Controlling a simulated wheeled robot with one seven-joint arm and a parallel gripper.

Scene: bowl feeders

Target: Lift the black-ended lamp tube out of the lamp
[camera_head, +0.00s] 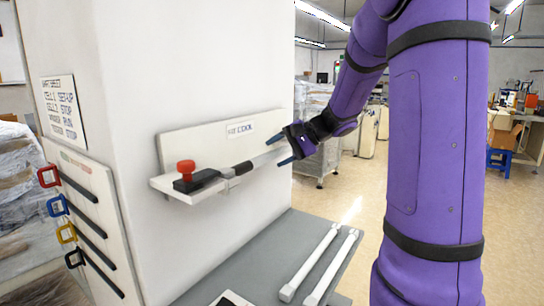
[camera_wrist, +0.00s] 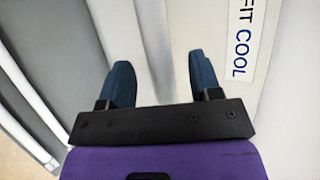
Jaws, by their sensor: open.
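The lamp (camera_head: 171,184) is a pale fitting with a backboard on the white wall, with a black holder and red knob (camera_head: 186,166) at its left. The black-ended lamp tube (camera_head: 262,160) lies along it, its dark end at the left by the holder. My gripper (camera_head: 280,150) is open at the tube's right part, one finger above and one below in the head view. In the wrist view my gripper (camera_wrist: 162,78) has a finger on each side of a pale tube (camera_wrist: 153,40), with gaps. I cannot tell whether either finger touches it.
A "FIT COOL" label (camera_head: 241,128) is on the backboard. Below, two white tubes (camera_head: 310,262) lie on the grey tabletop (camera_head: 255,255). Coloured hooks (camera_head: 57,206) hang on a panel at the left. Open floor lies to the right.

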